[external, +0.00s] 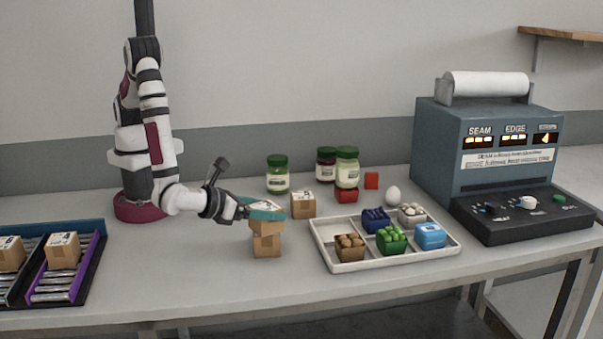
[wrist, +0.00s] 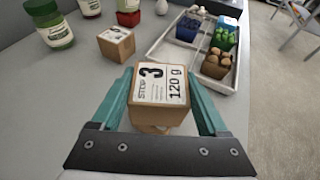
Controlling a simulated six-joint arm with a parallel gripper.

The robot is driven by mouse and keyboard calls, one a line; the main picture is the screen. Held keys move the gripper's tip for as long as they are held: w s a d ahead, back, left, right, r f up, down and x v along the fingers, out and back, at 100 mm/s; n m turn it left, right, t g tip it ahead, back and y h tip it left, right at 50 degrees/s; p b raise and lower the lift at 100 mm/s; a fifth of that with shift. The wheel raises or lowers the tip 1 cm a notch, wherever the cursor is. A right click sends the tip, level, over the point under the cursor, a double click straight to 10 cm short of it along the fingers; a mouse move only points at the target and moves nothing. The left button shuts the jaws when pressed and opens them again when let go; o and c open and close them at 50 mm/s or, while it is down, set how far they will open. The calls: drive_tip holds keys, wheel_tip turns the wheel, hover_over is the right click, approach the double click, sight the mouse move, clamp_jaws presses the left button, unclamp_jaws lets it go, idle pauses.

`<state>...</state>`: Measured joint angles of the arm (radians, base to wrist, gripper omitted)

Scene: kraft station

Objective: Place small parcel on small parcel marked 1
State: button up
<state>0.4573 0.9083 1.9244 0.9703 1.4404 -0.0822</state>
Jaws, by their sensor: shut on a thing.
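My gripper (wrist: 160,82) is shut on a small brown parcel (wrist: 160,92), its teal fingers on either side. Its white label reads "STOP 3, 120 g". In the external view my gripper (external: 264,210) holds this parcel (external: 265,228) right above another small parcel (external: 267,246), which stands on the table. The two look stacked and slightly turned against each other; I cannot tell whether they touch firmly. The lower parcel's mark is hidden. In the wrist view only a sliver of it shows below the held one.
Another small parcel (external: 303,204) stands behind, to the right. A white divided tray (external: 345,266) with several coloured punnets lies to the right. Jars (external: 278,176), red blocks and an egg (external: 393,195) stand at the back. Roller lanes (external: 60,290) with parcels are at left.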

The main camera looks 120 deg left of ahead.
drive_tip(key=o, duration=1.3)
drive_tip(key=shift+f, duration=0.1)
drive_tip(key=shift+o, duration=0.2)
drive_tip(key=shift+d+r, duration=0.1)
drive_tip(key=shift+r, duration=0.1)
drive_tip(key=v, duration=1.1)
drive_tip(key=s+a+r+n+g+h, duration=0.4)
drive_tip(key=s+a+r+n+g, duration=0.2)
drive_tip(key=s+a+r+n, duration=0.55)
drive_tip(key=s+d+f+n+h, duration=0.1)
drive_tip(key=s+n+h, duration=0.4)
drive_tip(key=s, duration=0.8)
drive_tip(key=shift+d+f+t+h, duration=0.2)
drive_tip(key=shift+f+t+h, duration=0.25)
drive_tip(key=shift+h, duration=0.35)
